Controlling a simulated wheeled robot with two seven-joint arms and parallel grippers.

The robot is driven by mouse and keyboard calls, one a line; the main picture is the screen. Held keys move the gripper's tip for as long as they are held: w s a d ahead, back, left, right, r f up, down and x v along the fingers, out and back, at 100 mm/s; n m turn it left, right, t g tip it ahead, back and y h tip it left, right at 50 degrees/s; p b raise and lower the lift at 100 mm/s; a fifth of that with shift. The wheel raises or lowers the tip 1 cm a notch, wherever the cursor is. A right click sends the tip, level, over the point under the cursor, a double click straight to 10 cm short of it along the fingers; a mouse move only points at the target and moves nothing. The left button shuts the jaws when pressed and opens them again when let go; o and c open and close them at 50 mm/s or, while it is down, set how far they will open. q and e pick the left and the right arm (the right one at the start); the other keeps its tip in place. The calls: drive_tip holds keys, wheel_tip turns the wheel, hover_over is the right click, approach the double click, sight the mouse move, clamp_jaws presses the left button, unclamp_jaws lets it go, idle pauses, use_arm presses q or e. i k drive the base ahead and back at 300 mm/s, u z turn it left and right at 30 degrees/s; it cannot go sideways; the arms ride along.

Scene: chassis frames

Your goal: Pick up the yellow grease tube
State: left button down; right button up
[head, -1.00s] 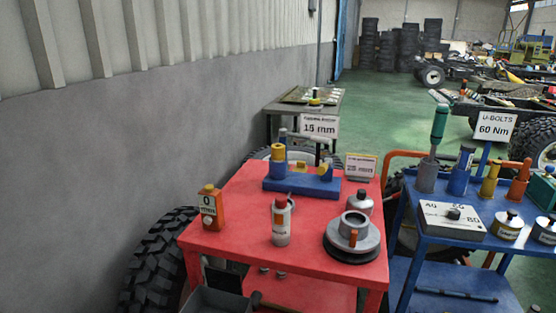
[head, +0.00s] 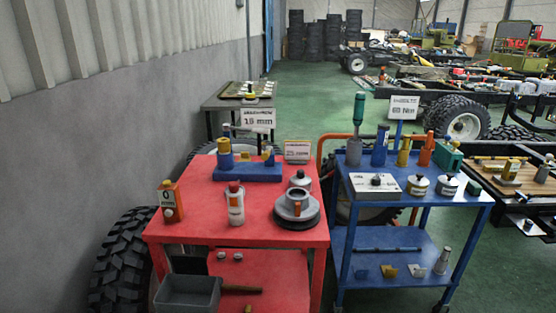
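A yellow tube-like item (head: 404,151) stands upright at the back of the blue cart's top. It is between a dark blue one (head: 380,147) and an orange one (head: 426,150), and looks like the yellow grease tube. Another yellow cylinder (head: 224,154) sits in a blue block (head: 247,171) on the red cart; it is too small to tell exactly what it is. Neither of my grippers is in view.
The red cart (head: 190,227) holds an orange box (head: 171,201), a white bottle (head: 236,206) and a grey flanged part (head: 297,205). The blue cart (head: 420,207) holds a white box (head: 374,187) and tins. A wooden bench (head: 520,180) stands right, a tire (head: 120,262) left.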

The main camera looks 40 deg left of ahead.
sight(224, 144)
drive_tip(key=u, duration=0.15)
drive_tip(key=i, duration=0.65)
drive_tip(key=u, duration=1.5)
drive_tip(key=i, duration=1.05)
drive_tip(key=u, duration=1.1)
